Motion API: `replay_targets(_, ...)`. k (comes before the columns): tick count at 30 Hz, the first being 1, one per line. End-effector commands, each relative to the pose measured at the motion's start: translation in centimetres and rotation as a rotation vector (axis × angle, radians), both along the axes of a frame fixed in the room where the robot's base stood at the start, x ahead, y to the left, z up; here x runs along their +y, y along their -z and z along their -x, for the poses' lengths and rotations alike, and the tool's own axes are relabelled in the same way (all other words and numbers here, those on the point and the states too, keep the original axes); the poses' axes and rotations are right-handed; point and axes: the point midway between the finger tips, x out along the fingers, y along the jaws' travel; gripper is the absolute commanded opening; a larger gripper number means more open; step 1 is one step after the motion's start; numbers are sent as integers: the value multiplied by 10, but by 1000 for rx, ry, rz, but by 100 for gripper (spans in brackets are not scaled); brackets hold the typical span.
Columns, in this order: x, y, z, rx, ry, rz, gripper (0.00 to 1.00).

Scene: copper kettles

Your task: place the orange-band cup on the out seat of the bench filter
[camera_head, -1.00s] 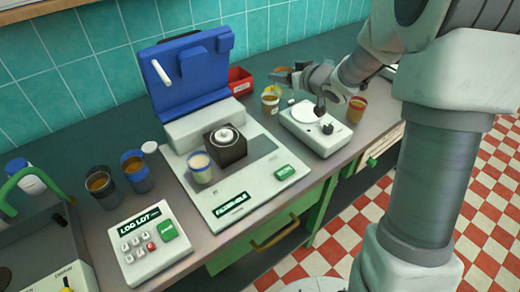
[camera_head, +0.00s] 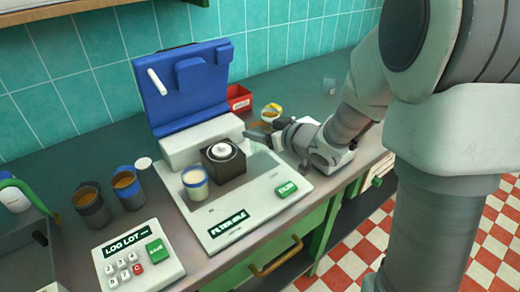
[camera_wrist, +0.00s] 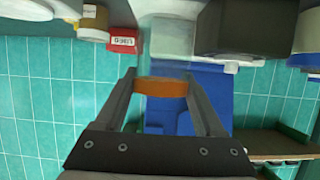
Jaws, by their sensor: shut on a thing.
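My gripper (camera_head: 262,133) is shut on the orange-band cup, just right of the bench filter and above the bench. In the wrist view the orange-band cup (camera_wrist: 161,86) shows as an orange band between the two fingers, with a pale clear body. The bench filter (camera_head: 215,228) has a white base, a raised blue lid, a dark middle block (camera_head: 222,163) with a white round top, and a green button. A blue-band cup (camera_head: 195,185) with pale contents stands left of the block. The base right of the block looks bare. I cannot read any seat label.
Two cups with brown contents (camera_head: 91,208) (camera_head: 129,188) stand left of the filter. A keypad box (camera_head: 138,262) is in front of them. A red bin (camera_head: 239,98) and a yellow-band cup (camera_head: 271,113) stand behind my gripper. My arm covers most of a white device.

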Motion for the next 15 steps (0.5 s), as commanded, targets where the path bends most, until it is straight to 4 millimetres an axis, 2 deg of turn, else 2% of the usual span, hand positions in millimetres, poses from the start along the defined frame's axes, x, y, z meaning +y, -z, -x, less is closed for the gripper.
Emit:
replay_targets(5, 3, 10, 4, 1, 0, 0, 17)
replay_targets(11, 3, 41, 4, 2, 0, 0, 17)
replay_targets(15, 3, 43, 4, -1, 1, 0, 17)
